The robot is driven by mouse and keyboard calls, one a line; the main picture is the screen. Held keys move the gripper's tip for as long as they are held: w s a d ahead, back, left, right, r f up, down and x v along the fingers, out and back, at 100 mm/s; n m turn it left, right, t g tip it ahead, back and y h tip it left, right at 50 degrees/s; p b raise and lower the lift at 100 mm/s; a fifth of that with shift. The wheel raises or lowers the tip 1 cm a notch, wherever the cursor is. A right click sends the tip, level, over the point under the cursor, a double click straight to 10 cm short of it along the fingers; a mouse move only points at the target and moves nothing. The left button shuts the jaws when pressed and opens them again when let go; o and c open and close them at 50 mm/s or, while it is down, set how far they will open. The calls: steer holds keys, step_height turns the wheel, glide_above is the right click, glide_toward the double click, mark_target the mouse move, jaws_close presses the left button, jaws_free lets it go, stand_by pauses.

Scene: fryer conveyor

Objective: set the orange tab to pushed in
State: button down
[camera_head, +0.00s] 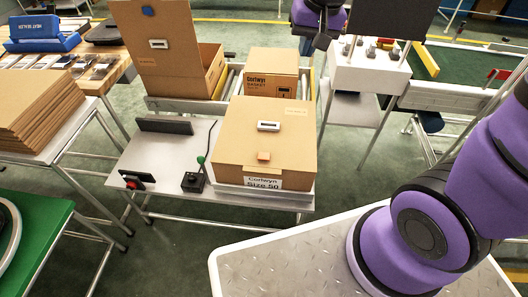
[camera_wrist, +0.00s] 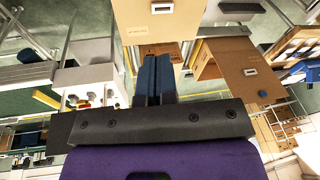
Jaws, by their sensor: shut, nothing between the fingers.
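The orange tab (camera_head: 264,155) is a small orange-brown square near the front edge of the lid of a closed cardboard box (camera_head: 240,130). I cannot tell whether it stands out or sits flush. The box has a white-framed handle slot behind the tab and a "Size 50" label on its front. My gripper (camera_wrist: 158,56) is shut and empty in the wrist view, with its two dark blue fingers side by side. In the head view my wrist is at the top, behind and apart from the box; its fingertips are not clear there. The orange tab does not show in the wrist view.
An open box with a raised lid and blue tab (camera_head: 147,10) stands at back left. A smaller closed box (camera_head: 271,72) stands behind the tabbed box. A joystick (camera_head: 195,176) and red button (camera_head: 133,183) are on the grey table (camera_head: 155,160). A white stand (camera_head: 365,72) is right.

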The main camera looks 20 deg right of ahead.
steer(key=w+a+f+m+g, duration=0.1)
steer(key=w+a+f, duration=0.15)
steer(key=f, duration=0.45)
steer(key=w+a+f, duration=0.2)
steer(key=w+f, duration=0.2)
steer(key=f, duration=0.3)
steer(key=m+g+h, duration=0.1)
steer(key=g, duration=0.1)
glide_above(264, 156)
step_height(264, 156, down, 13)
steer(key=shift+f+m, duration=0.3)
steer(key=shift+f, duration=0.4)
steer(key=shift+f, duration=0.1)
step_height(264, 156, down, 14)
steer(key=shift+r, duration=0.1)
